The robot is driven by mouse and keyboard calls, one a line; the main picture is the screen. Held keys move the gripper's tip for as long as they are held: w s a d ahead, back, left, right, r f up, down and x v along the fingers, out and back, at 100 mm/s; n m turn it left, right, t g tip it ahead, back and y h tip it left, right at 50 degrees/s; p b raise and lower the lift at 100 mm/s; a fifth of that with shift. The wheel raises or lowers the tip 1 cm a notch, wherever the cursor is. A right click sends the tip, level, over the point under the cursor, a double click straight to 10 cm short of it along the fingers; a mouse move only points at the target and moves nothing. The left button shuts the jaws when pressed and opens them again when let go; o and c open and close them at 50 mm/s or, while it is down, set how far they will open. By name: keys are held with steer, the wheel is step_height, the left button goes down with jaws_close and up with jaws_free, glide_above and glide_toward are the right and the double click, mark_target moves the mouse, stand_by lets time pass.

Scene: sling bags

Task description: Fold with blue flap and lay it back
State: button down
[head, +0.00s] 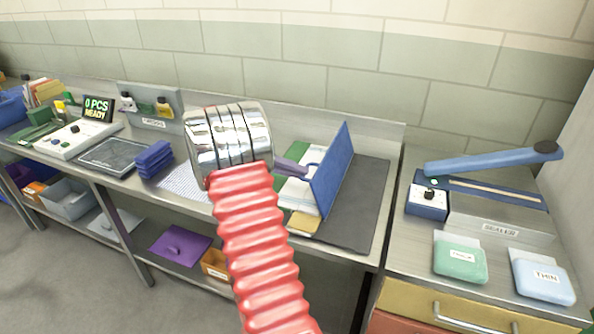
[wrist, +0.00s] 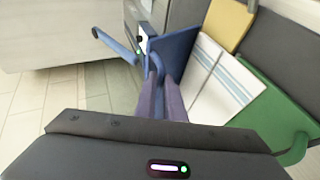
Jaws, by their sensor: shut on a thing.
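The blue flap (head: 333,172) stands raised on edge, tilted, at the right side of an opened bag. My gripper (head: 305,170) comes from the left with its purple fingers shut on the flap's near side. In the wrist view the fingers (wrist: 161,82) meet the blue flap (wrist: 174,48). A white cloth with blue stripes (wrist: 222,80) lies beside it, with a green flap (wrist: 275,105) and a yellow flap (wrist: 228,22) spread flat. In the head view the green flap (head: 294,160) and yellow flap (head: 303,223) show partly. My arm hides some of the bench to the left.
A dark mat (head: 365,200) lies under and right of the bag, bare at right. The sealer (head: 495,205) with its blue lever stands farther right, with green (head: 460,260) and blue (head: 543,278) packs in front. Folded blue bags (head: 154,160) are stacked left.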

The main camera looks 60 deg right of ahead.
steer(key=shift+a+f, duration=0.1)
steer(key=shift+f, duration=0.45)
steer(key=c, duration=2.1)
jaws_free()
steer(key=shift+o, duration=1.3)
steer(key=shift+r, duration=0.2)
steer(key=shift+w+r, duration=0.1)
steer(key=v, duration=1.3)
steer(key=shift+w, duration=0.3)
steer(key=shift+a, duration=0.15)
